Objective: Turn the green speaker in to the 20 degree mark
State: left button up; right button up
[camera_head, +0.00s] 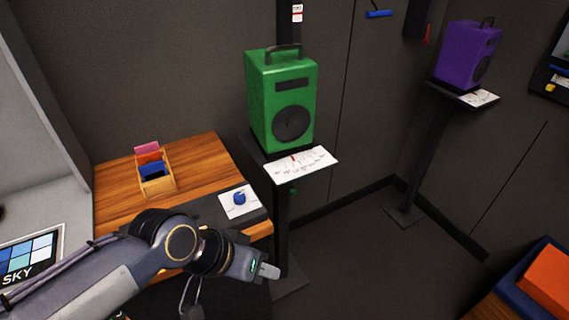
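The green speaker (282,97) stands upright on a dark stand at the centre, with a handle on top and a round dark cone on its front. A white scale card (300,164) with a red mark lies in front of its base; its numbers are too small to read. A blue trackball (239,198) sits on a white plate on a dark panel at the table's right edge. My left gripper (272,271) is below and right of the trackball, apart from it, and its fingertips look close together. My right gripper is not in view.
A wooden table (205,156) holds a wooden box (156,183) with coloured cards. A purple speaker (467,54) stands on another stand at the right, with its own scale card (479,98). An orange block (548,281) is at the lower right. Dark floor lies between the stands.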

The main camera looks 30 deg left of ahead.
aim_at(281, 81)
jog(key=u, duration=1)
